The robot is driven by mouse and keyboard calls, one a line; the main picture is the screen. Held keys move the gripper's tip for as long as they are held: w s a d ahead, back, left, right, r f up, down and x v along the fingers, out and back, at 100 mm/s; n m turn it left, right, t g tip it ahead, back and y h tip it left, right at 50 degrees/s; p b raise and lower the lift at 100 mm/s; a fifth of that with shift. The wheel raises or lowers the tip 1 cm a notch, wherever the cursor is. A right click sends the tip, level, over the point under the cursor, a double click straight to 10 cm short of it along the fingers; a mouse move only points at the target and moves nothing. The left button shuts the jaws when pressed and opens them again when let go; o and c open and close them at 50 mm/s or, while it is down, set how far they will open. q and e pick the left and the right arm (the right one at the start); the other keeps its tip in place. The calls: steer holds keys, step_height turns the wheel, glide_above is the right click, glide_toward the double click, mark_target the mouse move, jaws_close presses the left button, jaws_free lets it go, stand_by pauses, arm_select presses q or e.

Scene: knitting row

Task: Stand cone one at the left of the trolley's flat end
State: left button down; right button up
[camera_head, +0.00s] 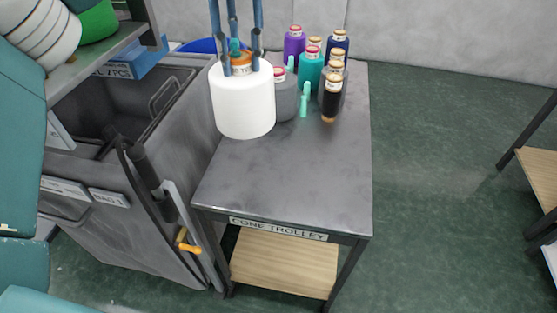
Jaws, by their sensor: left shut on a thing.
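A large white yarn cone (242,105) with an orange-labelled top (241,64) is at the far left part of the cone trolley (285,180). Which cone is cone one I cannot tell from a label. My left gripper (241,55) comes down from the top edge with blue-grey fingers around the white cone's top and is shut on it. The cone looks upright. Whether its base touches the trolley top or hangs above it I cannot tell. The near end of the trolley top is flat and bare. My right gripper is not in view.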

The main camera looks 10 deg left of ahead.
arm_select(q)
step_height(320, 180, down, 19)
steer(key=p, duration=0.1)
steer(key=shift+f+p, duration=0.2)
steer(key=shift+p, duration=0.2)
steer(key=shift+f, duration=0.1)
steer(key=c, duration=1.1)
jaws_free()
steer(key=shift+a, duration=0.1)
step_height(320, 180, up, 12)
steer(key=shift+r+b, duration=0.1)
steer(key=shift+b, duration=0.6)
